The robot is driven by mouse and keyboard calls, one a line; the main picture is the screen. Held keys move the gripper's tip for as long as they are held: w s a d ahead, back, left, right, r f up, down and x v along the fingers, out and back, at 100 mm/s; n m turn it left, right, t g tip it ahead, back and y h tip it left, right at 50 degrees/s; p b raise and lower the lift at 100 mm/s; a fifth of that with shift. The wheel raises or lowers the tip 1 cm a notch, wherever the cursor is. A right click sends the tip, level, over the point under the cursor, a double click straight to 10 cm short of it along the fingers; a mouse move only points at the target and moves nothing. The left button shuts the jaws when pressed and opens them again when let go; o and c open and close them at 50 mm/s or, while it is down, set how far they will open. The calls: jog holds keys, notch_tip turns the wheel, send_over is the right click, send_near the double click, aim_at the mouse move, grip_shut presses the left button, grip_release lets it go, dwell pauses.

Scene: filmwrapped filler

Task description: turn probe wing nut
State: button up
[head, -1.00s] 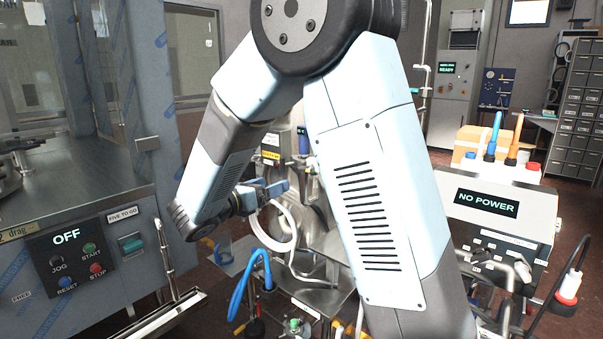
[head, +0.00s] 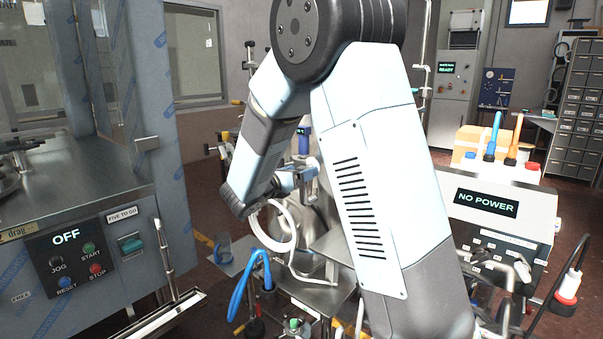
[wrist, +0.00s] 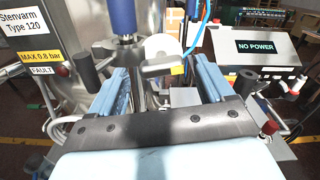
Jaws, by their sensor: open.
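In the wrist view a vertical probe with a blue upper body (wrist: 122,22) stands in front of the steel vessel. A grey metal wing-shaped piece, seemingly the probe wing nut (wrist: 156,68), shows below the blue part. My gripper (wrist: 163,80) is open, with its blue fingers apart on either side of the picture. The wing piece appears between or just beyond the fingers; I cannot tell the depth or any contact. In the head view my gripper (head: 296,181) is beside the vessel, partly behind my arm, and the wing nut cannot be made out.
The steel vessel (wrist: 60,18) with its labels is close on the left. A "NO POWER" unit (wrist: 258,46) stands at the right. A white hose loop (head: 270,243) and a blue hose (head: 238,290) hang below my gripper. A large steel cabinet (head: 80,190) fills the left.

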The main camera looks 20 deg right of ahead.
jog(key=shift+w+d, duration=0.2)
jog(key=shift+d, duration=0.15)
